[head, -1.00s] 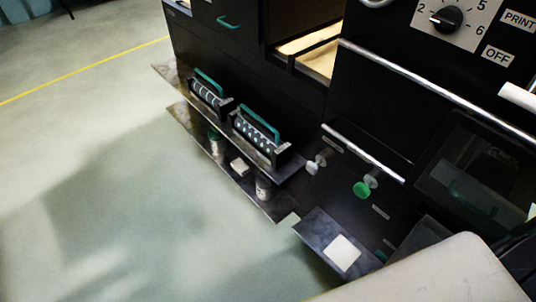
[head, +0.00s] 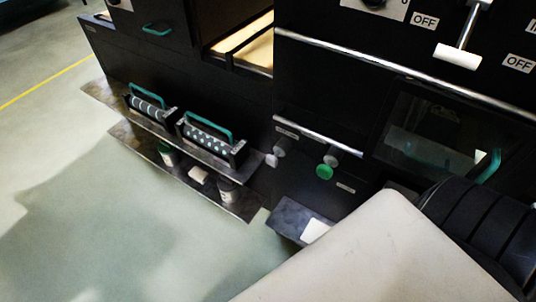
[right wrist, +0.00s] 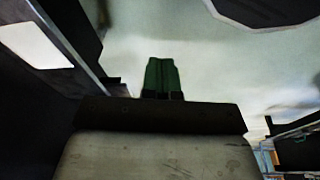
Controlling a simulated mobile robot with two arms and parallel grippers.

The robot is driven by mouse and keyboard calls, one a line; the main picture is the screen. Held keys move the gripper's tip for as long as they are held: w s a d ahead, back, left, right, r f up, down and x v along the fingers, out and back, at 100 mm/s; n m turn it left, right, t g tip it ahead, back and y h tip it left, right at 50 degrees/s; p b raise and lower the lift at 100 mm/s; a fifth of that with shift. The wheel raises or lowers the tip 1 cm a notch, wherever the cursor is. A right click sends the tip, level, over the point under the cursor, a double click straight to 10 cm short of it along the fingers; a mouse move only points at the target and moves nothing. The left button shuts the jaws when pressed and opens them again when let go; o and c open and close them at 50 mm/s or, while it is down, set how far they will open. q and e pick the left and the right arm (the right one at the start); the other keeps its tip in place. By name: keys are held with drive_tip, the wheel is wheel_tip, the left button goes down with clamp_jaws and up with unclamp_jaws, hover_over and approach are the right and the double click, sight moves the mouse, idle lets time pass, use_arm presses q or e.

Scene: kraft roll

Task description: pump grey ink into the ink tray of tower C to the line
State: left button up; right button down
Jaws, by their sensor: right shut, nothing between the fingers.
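No ink tray marked as tower C can be made out, and no grey ink pump can be told for certain. A green round knob (head: 324,171) and a pale grey-white knob (head: 272,159) stick out of the black machine front in the head view. Their labels are too small to read. My right gripper (right wrist: 162,78) shows in the right wrist view as two green fingers pressed together, empty, over pale floor. It is out of sight in the head view, where a pale arm link of mine covers the lower right. My left gripper is not in view.
Two rollers with teal handles (head: 209,130) sit on a shelf, with small containers (head: 227,190) on a ledge below. A low dark shelf (head: 287,216) holds a white square. A white-handled lever (head: 457,56) hangs by an OFF label. Floor at left is clear.

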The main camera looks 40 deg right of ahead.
sight(272, 160)
drive_tip(key=w+a+r+t, duration=0.1)
drive_tip(key=w+r, duration=0.3)
drive_tip(key=r, duration=0.4)
drive_tip(key=w+r, duration=0.5)
drive_tip(key=r, duration=0.2)
wheel_tip(272, 160, up, 16)
drive_tip(key=t+b, duration=0.1)
drive_tip(key=w+d+t+h, duration=0.1)
drive_tip(key=w+d, duration=0.1)
drive_tip(key=w, duration=0.5)
drive_tip(key=w+d+r+t+h, duration=0.1)
drive_tip(key=w+d+h, duration=0.1)
drive_tip(key=w, duration=0.6)
drive_tip(key=shift+w+d+r+n+h, duration=0.2)
drive_tip(key=shift+d+r+n+h, duration=0.1)
drive_tip(key=shift+d+n, duration=0.15)
drive_tip(key=shift+d, duration=0.1)
drive_tip(key=w+d+f, duration=0.6)
drive_tip(key=f, duration=0.2)
drive_tip(key=shift+w+d, duration=0.3)
drive_tip(key=shift+w, duration=0.1)
